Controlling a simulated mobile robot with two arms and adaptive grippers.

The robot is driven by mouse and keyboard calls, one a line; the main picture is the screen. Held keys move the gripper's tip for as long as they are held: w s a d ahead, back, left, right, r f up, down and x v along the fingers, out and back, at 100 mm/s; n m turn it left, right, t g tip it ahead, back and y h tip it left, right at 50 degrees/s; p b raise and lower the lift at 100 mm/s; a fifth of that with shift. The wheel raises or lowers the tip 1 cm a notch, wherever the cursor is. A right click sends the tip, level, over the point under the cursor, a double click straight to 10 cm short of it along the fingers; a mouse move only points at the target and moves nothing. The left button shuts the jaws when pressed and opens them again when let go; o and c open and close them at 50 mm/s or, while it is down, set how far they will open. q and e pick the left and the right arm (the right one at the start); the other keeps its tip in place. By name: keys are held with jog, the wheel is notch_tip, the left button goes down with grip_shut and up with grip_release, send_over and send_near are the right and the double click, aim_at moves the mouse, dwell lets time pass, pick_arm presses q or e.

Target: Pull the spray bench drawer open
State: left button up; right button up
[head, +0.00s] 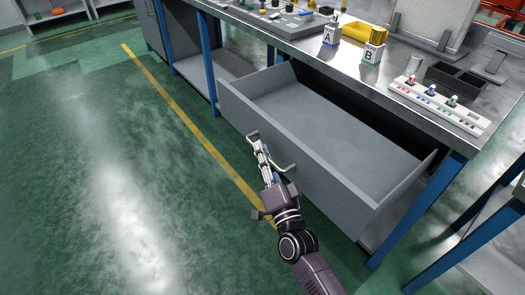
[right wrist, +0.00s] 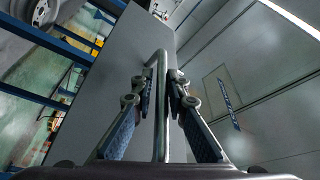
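The spray bench drawer (head: 300,150) is pulled far out from under the steel bench top, and its grey inside looks empty. Its bar handle (head: 286,168) is on the front panel. My right gripper (head: 259,147) is at this handle, low in front of the panel. In the right wrist view the handle (right wrist: 161,110) runs between the two fingers, which are close in on both sides of it; the gripper looks shut on it. The drawer front (right wrist: 115,85) also shows there. My left gripper is not in view.
The bench top (head: 300,50) carries a yellow bin (head: 365,32), blocks marked A (head: 328,38) and B (head: 370,55), and a white rack (head: 438,105) with coloured items. Blue legs (head: 418,208) stand beside the drawer. The green floor (head: 100,170) at left is clear.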

jog(key=shift+o, duration=1.2)
jog(key=v, duration=1.2)
